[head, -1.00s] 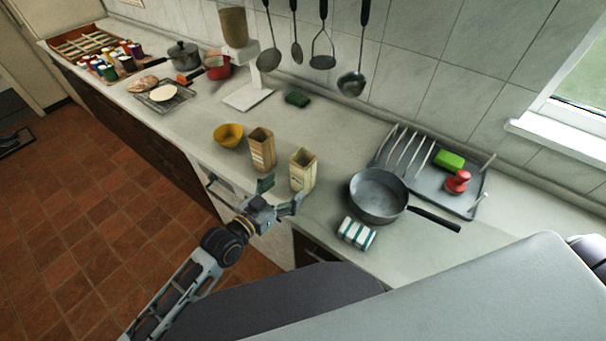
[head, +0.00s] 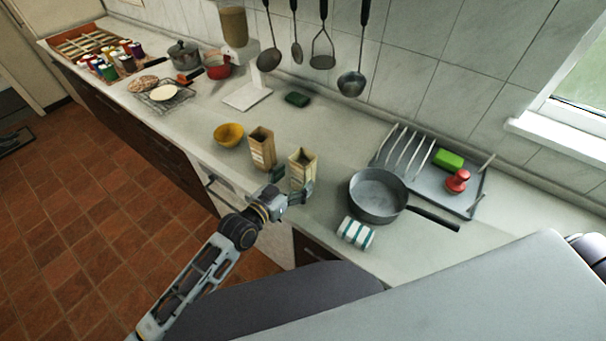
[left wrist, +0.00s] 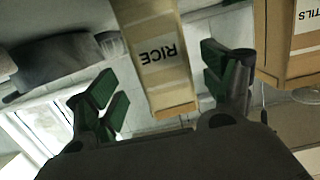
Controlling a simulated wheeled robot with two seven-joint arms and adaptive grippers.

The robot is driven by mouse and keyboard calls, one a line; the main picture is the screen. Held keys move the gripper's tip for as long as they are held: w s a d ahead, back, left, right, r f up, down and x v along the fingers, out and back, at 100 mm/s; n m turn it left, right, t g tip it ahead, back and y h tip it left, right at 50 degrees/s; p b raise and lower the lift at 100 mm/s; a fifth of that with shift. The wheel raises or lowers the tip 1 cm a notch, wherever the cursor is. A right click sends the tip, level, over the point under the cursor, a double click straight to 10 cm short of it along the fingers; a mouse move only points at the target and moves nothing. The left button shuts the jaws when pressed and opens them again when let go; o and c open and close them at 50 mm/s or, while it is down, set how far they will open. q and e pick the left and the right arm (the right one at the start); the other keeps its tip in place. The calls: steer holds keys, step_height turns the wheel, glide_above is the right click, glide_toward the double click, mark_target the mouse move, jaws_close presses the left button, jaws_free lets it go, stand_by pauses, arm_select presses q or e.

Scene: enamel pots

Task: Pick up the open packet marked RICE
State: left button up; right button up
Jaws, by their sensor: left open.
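The packet marked RICE (head: 301,164) is a tall cream open-topped packet standing upright on the counter. In the left wrist view the RICE packet (left wrist: 158,70) appears upside down, its label facing the camera. My left gripper (head: 292,185) is open at the packet's near side, low down. In the left wrist view its green-padded fingers (left wrist: 163,88) stand either side of the packet, with gaps showing. A browner open packet (head: 262,148) stands just left; its label in the left wrist view (left wrist: 288,40) shows only "TILS". My right gripper is not in view.
A yellow bowl (head: 228,135) is further left. A grey dish rack (head: 425,178) stands behind the pan.

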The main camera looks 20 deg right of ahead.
mark_target(297, 175)
arm_select(q)
steer(key=shift+r+p+x, duration=0.1)
steer(key=shift+p+x, duration=0.1)
steer(key=shift+x, duration=0.55)
steer(key=shift+r+p+x, duration=0.15)
steer(key=shift+x, duration=1.7)
steer(key=shift+w+a, duration=0.1)
steer(key=shift+w, duration=0.05)
steer(key=shift+c, duration=0.2)
steer(key=c, duration=1.4)
steer(key=shift+r, duration=0.15)
steer(key=shift+r, duration=4.85)
